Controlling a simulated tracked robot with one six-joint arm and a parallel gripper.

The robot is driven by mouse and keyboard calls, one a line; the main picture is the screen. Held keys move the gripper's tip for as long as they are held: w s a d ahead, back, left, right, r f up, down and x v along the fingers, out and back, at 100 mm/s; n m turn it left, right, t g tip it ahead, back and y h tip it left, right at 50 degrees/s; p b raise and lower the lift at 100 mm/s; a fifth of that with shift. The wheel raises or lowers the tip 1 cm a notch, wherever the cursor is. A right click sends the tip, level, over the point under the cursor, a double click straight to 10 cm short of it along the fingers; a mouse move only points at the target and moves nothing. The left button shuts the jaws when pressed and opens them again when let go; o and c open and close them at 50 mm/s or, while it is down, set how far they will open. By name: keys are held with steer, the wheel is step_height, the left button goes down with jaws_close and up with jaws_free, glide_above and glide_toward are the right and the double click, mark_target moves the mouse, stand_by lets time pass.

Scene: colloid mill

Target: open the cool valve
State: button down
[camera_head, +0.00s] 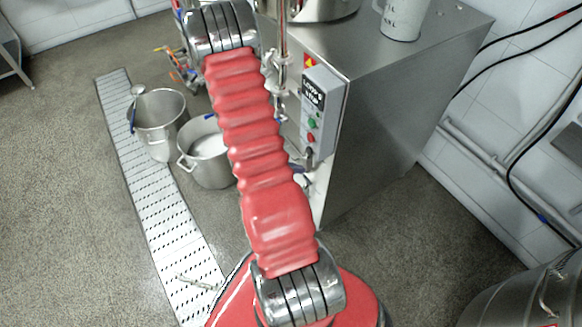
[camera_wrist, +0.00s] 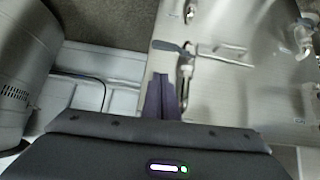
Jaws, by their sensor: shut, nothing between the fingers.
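In the wrist view my gripper (camera_wrist: 163,78) is shut and empty, its dark fingers together and pointing up the picture. Just beyond the fingertips is a small valve with a flat grey-blue lever (camera_wrist: 168,46) on a metal pipe fitting (camera_wrist: 186,66). The fingertips look close below the lever; I cannot tell whether they touch. No label shows, so I cannot tell for sure that this is the cool valve. In the head view my gripper is out of sight. Blue-handled valves (camera_head: 298,168) show small beside the steel cabinet there, partly hidden by my arm.
The steel cabinet (camera_head: 385,120) carries a control box (camera_head: 322,112) with green and red buttons. Two steel pots, one tall (camera_head: 160,125) and one wide (camera_head: 206,155), stand on the floor left of my arm near the drain grate (camera_head: 160,215). A thin pipe (camera_wrist: 225,58) juts right of the lever.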

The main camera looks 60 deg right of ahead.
glide_above(304, 177)
steer(key=a, duration=0.2)
step_height(304, 177, down, 4)
steer(key=f, duration=0.1)
steer(key=shift+s+a+f, duration=0.1)
steer(key=shift+s+f, duration=0.15)
steer(key=shift+f, duration=0.45)
steer(key=shift+s, duration=0.2)
